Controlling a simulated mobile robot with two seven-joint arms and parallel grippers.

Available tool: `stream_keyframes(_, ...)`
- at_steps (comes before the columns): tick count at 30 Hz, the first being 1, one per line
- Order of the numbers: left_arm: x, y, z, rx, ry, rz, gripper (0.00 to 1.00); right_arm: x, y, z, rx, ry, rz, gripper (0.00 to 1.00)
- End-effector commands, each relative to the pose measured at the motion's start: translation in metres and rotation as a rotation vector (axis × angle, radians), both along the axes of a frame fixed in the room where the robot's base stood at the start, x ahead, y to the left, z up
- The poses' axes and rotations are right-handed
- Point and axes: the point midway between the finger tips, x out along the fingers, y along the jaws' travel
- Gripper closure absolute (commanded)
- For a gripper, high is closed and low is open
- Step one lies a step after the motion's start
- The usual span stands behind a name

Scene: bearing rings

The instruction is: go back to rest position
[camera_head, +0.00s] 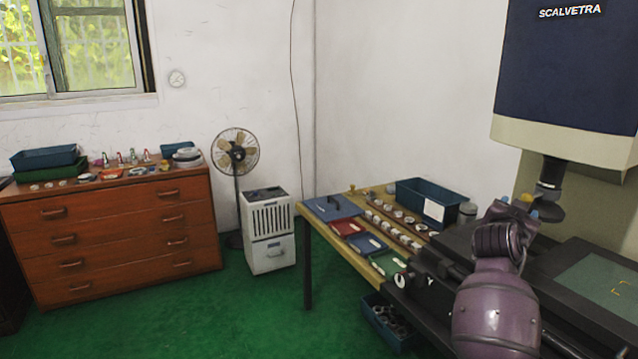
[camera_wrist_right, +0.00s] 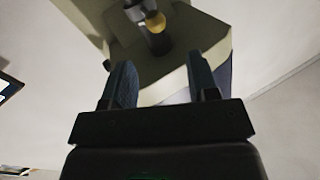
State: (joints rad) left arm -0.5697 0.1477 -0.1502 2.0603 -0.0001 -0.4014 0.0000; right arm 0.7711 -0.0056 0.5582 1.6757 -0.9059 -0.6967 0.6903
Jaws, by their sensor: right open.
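My right arm, purple, rises from the bottom right of the head view, in front of the measuring machine (camera_head: 570,80). My right gripper (camera_head: 520,208) is small and partly hidden behind my wrist there, just below and left of the machine's dark lens barrel (camera_head: 551,178). In the right wrist view my right gripper (camera_wrist_right: 162,82) has its two dark fingers apart, with nothing between them. The machine's pale underside (camera_wrist_right: 172,82) and a yellow-tipped part (camera_wrist_right: 155,22) show beyond the fingers. My left gripper is not in view.
A wooden table (camera_head: 318,222) left of the machine holds rows of rings, coloured trays and a blue bin (camera_head: 408,190). Another bin (camera_head: 378,318) with parts sits below. A drawer chest (camera_head: 120,235), fan (camera_head: 236,152) and white cabinet (camera_head: 268,250) stand farther left. The green floor between is clear.

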Motion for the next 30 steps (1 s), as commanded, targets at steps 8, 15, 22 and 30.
stream_keyframes(8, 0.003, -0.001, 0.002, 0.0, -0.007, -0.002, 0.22, 0.009, 0.045, 0.037, -0.154, -0.024, 0.189, 0.46)
stream_keyframes(15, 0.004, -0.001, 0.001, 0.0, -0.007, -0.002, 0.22, -0.005, 0.083, 0.01, -0.279, 0.011, 0.342, 0.46)
stream_keyframes(22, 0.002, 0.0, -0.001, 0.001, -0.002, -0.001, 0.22, -0.036, 0.117, -0.053, -0.357, 0.085, 0.491, 0.46)
stream_keyframes(30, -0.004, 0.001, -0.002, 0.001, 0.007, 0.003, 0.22, -0.101, 0.154, -0.151, -0.368, 0.206, 0.669, 0.46)
